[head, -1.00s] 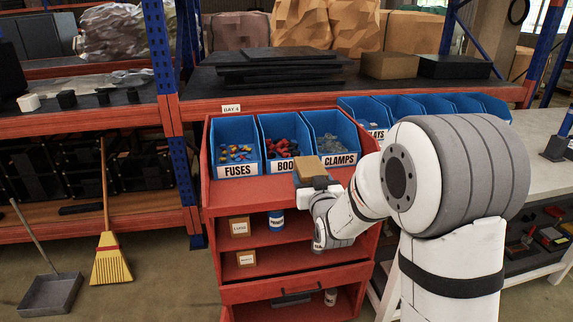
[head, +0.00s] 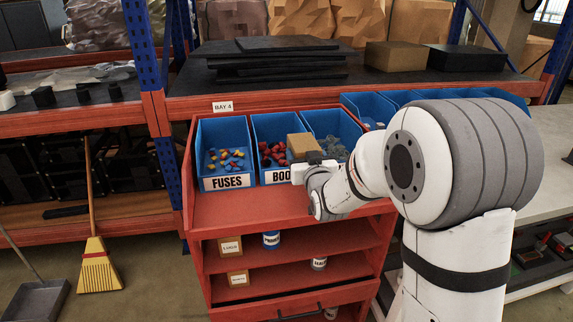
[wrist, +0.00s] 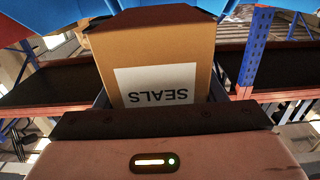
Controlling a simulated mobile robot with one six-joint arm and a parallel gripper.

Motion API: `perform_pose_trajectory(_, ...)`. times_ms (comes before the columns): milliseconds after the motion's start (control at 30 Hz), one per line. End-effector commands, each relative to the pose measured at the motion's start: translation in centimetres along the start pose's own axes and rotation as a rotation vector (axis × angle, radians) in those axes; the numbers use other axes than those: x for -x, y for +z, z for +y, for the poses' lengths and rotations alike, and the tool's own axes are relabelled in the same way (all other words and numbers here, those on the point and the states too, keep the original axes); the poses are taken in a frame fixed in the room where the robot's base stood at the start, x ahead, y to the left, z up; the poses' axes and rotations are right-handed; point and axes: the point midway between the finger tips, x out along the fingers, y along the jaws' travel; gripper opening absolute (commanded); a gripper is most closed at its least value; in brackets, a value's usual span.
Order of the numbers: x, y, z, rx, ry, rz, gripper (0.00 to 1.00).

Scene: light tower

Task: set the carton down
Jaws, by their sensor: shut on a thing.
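The brown carton (head: 304,147) is in my gripper (head: 308,165), in front of the boot and clamps bins in the head view. In the wrist view the carton (wrist: 155,58) fills the upper middle, and its white SEALS label reads upside down. My gripper (wrist: 172,97) is shut on the carton. The carton is held above the red cart's top shelf (head: 240,207). Whether its underside touches anything is hidden.
Blue bins of fuses (head: 225,155) and other small parts line the back of the cart top. Lower shelves hold small cartons (head: 230,247) and a blue-labelled can (head: 271,240). The front left of the top shelf is clear.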

Motion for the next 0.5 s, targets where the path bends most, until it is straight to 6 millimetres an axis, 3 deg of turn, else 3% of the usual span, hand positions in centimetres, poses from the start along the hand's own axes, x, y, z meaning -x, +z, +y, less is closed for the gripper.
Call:
perform_pose_trajectory(67, 0.0, 0.3, 0.0, 0.000, 0.000, 0.001, 0.32)
perform_pose_trajectory(300, 0.0, 4.6, 0.0, 0.000, 0.000, -0.002, 0.32)
perform_pose_trajectory(500, 0.0, 6.4, 0.1, 0.000, 0.002, 0.001, 0.32)
